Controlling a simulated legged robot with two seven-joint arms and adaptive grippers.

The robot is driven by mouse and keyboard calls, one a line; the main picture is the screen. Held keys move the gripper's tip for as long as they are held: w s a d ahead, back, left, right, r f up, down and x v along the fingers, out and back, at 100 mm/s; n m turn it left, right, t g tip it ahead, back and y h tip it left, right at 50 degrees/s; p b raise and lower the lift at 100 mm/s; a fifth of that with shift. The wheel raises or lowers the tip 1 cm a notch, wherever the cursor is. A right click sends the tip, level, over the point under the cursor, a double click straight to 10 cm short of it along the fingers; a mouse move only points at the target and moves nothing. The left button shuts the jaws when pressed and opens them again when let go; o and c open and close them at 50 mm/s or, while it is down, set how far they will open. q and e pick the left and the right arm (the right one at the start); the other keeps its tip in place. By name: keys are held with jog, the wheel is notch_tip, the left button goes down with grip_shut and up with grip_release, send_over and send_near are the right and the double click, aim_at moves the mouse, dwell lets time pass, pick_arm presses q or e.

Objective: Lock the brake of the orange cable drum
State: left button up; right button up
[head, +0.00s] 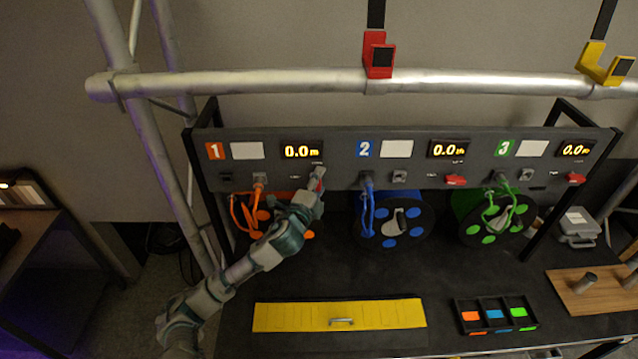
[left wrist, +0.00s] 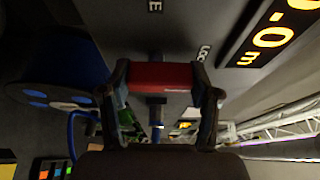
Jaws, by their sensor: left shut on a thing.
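The orange cable drum (head: 309,235) sits under panel section 1, mostly hidden behind my left arm. My left gripper (head: 319,178) is at the panel just below the orange drum's display (head: 301,151). It is shut on the red brake handle (left wrist: 161,76), which spans between its two fingers in the left wrist view. Part of a LOCK label (left wrist: 203,52) shows beside the right finger there. I cannot tell for sure which setting the handle is at. My right gripper is not in view.
The blue drum (head: 421,222) and green drum (head: 520,216) stand to the right, with red brake handles (head: 455,181) on the panel above. A silver truss tube (head: 230,84) crosses above the panel. A yellow drawer front (head: 290,318) and divided tray (head: 479,303) lie in front.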

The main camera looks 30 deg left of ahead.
pick_arm(q)
jog(key=shift+f, duration=0.25)
jog(key=o, duration=1.2)
jog(key=shift+w+a, duration=0.1)
jog(key=shift+c, duration=0.2)
jog(key=shift+w+a, duration=0.15)
jog(key=s+d, duration=0.1)
jog(key=s, duration=1)
jog(key=shift+s+d, duration=0.3)
jog(key=shift+s, duration=0.1)
